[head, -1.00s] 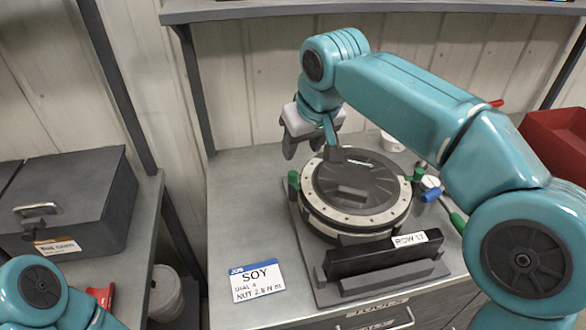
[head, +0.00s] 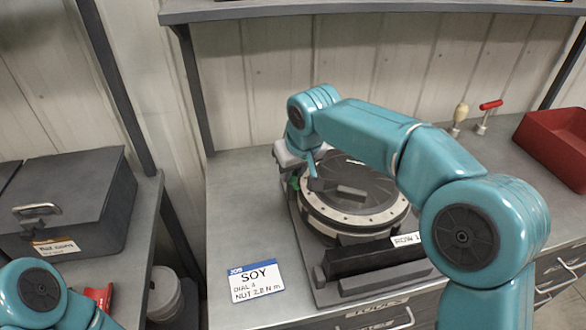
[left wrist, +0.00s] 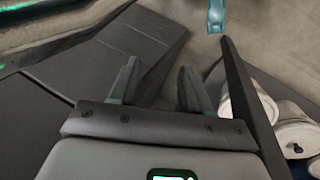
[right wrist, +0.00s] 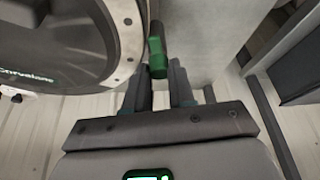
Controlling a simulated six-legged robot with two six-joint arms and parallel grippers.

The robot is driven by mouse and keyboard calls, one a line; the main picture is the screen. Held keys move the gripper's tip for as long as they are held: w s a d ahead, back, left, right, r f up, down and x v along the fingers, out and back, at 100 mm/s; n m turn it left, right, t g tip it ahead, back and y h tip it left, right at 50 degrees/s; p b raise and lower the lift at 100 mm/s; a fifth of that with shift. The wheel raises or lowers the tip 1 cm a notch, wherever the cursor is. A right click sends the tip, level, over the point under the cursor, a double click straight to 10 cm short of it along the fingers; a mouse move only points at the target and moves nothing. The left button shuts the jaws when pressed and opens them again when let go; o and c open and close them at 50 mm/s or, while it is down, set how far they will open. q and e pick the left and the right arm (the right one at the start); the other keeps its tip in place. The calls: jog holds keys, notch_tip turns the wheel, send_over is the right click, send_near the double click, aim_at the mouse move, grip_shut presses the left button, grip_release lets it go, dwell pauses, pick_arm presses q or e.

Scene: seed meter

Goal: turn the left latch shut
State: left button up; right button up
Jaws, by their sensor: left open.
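The seed meter (head: 352,163), a round dark disc with a pale dotted rim, sits in a dark stand on the bench. Its left latch shows as a bit of green (head: 293,183) at the rim's left, mostly behind my right gripper (head: 283,162). In the right wrist view the latch's green tip (right wrist: 157,62) sits between the fingertips of my right gripper (right wrist: 160,80) and fills the narrow gap, beside the rim (right wrist: 128,45). The right side of the meter is hidden by my right arm. My left gripper (left wrist: 153,80) is open and empty in the left wrist view.
A card reading SOY (head: 257,280) lies at the bench's front left. A red bin (head: 555,145), a red-handled tool (head: 487,115) and a pale-handled tool (head: 460,115) stand at the back right. A grey case (head: 75,205) is on the left bench, and a shelf (head: 350,8) overhangs.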

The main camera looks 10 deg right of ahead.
grip_shut()
jog(key=shift+d+r+n+y+p, duration=0.1)
jog(key=shift+r+n+y+p, duration=0.1)
jog(key=shift+n+p, duration=0.35)
jog(key=shift+r+n+y+p, duration=0.1)
jog(key=shift+n+y+p, duration=0.1)
jog(key=shift+n+p, duration=0.35)
jog(key=n+y+p, duration=0.1)
jog(key=n+p, duration=0.1)
jog(key=shift+w+n+g, duration=0.1)
jog(key=shift+n+g, duration=0.3)
jog(key=n+p, duration=0.1)
jog(key=n, duration=0.1)
jog(key=n+g+y+p, duration=0.1)
jog(key=n+p, duration=0.1)
jog(key=n, duration=0.1)
jog(key=shift+w+d+g+p, duration=0.1)
jog(key=shift+g+p, duration=0.2)
jog(key=shift+f+n+g+y+p, duration=0.15)
jog(key=shift+n+g+p, duration=0.25)
jog(key=shift+n, duration=0.4)
jog(key=shift+n+g+y+p, duration=0.2)
jog(key=shift+n+p, duration=0.3)
jog(key=shift+n, duration=0.3)
